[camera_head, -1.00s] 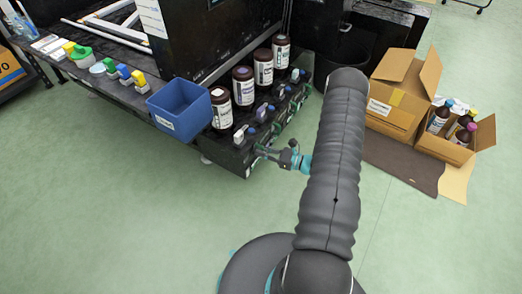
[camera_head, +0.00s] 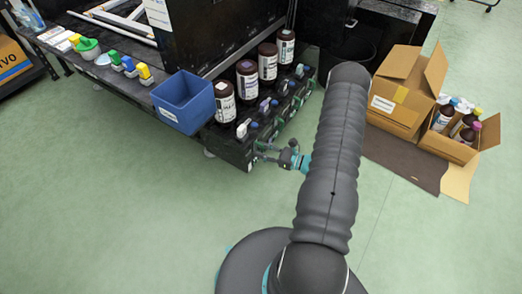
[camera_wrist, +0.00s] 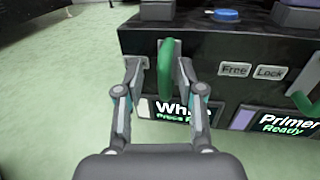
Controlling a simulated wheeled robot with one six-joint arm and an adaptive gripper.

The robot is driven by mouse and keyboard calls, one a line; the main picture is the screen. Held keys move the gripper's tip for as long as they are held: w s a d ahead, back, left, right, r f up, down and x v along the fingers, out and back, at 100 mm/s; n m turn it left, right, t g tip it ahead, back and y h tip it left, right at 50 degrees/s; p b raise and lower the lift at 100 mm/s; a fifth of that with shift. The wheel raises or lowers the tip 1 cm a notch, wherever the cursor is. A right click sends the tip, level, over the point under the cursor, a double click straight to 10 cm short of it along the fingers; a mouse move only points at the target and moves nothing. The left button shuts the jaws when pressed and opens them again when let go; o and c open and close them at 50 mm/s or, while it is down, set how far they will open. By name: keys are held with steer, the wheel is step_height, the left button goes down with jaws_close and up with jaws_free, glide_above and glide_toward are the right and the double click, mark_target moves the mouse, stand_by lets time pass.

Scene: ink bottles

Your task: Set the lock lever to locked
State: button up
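A green lever (camera_wrist: 165,68) hangs on the dark front panel above the "White" label (camera_wrist: 178,110) in the wrist view. My gripper (camera_wrist: 160,68) is open, with one finger on each side of this lever. A second green lever (camera_wrist: 304,101) is at the right edge, above "Primer" (camera_wrist: 265,120). In the head view my gripper (camera_head: 261,151) is small at the bench's front.
Brown bottles (camera_head: 247,82) stand in a row on the black bench, beside a blue bin (camera_head: 182,99). Cardboard boxes (camera_head: 402,92) stand at the right, near a dark mat (camera_head: 405,165). Green floor (camera_head: 110,220) is clear at the left front.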

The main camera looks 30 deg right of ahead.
steer(key=v, duration=1.1)
steer(key=shift+s, duration=0.2)
steer(key=shift+d+f, duration=0.1)
steer(key=s+a+f+n+g+y, duration=0.2)
steer(key=s+a+n+g, duration=0.1)
steer(key=s+a+g, duration=0.2)
steer(key=s+a+r+n+g+h, duration=0.1)
steer(key=s+a+r+n+g, duration=0.1)
steer(key=s+r+n+g, duration=0.35)
steer(key=s+a+r+n+g+h+p, duration=0.1)
steer(key=a+r+n+g+h+p, duration=0.2)
steer(key=r+n+h, duration=1.4)
steer(key=s+a+r+t+y, duration=0.1)
steer(key=a+r+t, duration=0.1)
steer(key=r, duration=0.5)
steer(key=s+a+r+n+t+y+p, duration=0.1)
steer(key=a+r+t, duration=0.1)
steer(key=a+r, duration=0.3)
steer(key=s+a+r+n+t+y, duration=0.1)
steer(key=a+r, duration=0.3)
steer(key=r, duration=0.7)
steer(key=shift+s+t+y, duration=0.4)
steer(key=shift+s+t, duration=0.05)
